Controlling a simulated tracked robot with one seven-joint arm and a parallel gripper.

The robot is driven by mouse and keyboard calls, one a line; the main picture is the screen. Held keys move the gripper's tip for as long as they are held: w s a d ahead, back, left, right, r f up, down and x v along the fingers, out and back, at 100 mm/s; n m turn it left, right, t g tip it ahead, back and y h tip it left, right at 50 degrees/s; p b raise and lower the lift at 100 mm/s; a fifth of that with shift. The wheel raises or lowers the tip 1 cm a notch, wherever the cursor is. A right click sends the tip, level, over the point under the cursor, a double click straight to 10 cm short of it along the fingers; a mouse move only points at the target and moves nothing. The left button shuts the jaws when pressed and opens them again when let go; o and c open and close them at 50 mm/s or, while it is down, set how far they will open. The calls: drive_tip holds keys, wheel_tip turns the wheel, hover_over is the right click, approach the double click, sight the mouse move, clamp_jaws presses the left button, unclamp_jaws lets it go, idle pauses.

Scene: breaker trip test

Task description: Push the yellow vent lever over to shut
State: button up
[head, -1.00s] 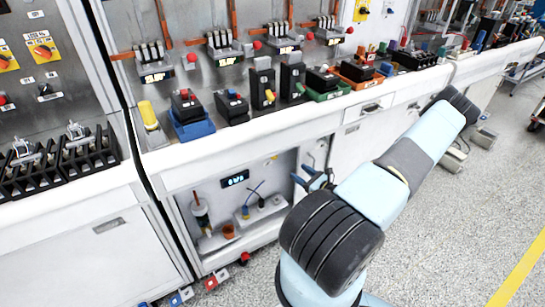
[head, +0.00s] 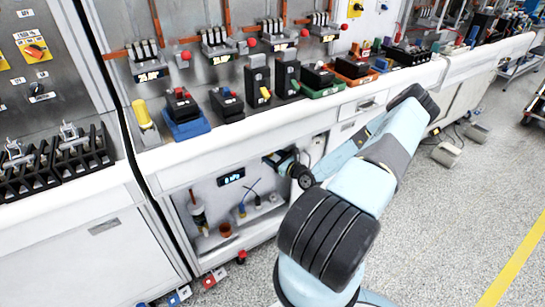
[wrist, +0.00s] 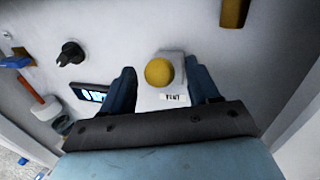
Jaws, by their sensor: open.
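The vent lever shows in the wrist view as a round yellow knob (wrist: 159,72) in front of a pale plate with a VENT label (wrist: 173,97). My gripper (wrist: 160,68) is open, with one dark blue finger on each side of the knob. Gaps show between the knob and both fingers; whether either touches the lever behind the knob cannot be told. In the head view my gripper (head: 277,160) is at the upper right of the open cabinet recess and hides the lever.
A small lit display (head: 231,177) sits on the recess's back wall; it also shows in the wrist view (wrist: 90,93). A black knob (wrist: 70,52) and a yellow part (wrist: 234,12) stand out nearby. The white bench edge (head: 235,140) runs above the recess.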

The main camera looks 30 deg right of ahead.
drive_tip(key=shift+c, duration=0.2)
drive_tip(key=c, duration=1)
